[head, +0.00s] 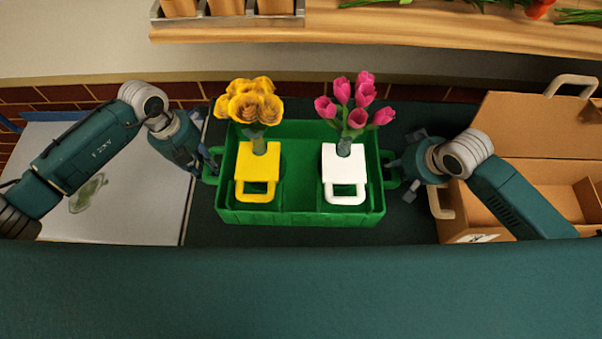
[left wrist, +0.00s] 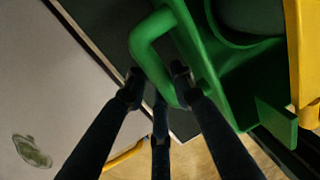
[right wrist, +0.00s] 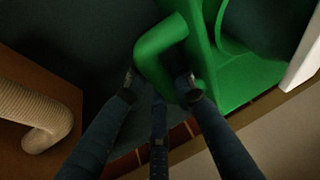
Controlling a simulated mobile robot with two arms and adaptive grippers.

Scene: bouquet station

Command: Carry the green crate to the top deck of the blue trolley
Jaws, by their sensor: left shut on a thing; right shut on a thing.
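The green crate (head: 300,216) is in the middle of the head view. It holds a yellow carrier (head: 258,165) with yellow flowers (head: 248,103) on the left and a white carrier (head: 343,163) with pink tulips (head: 352,100) on the right. My left gripper (head: 207,170) is at the crate's left handle; the left wrist view shows its fingers around the green handle (left wrist: 146,45). My right gripper (head: 396,176) is at the right handle; the right wrist view shows its fingers around that handle (right wrist: 157,48).
A white surface (head: 120,200) with a green smudge lies on the left. An open cardboard box (head: 520,180) with a pale handle stands on the right, close to my right arm. A wooden counter (head: 380,28) with pots and flowers runs along the back.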

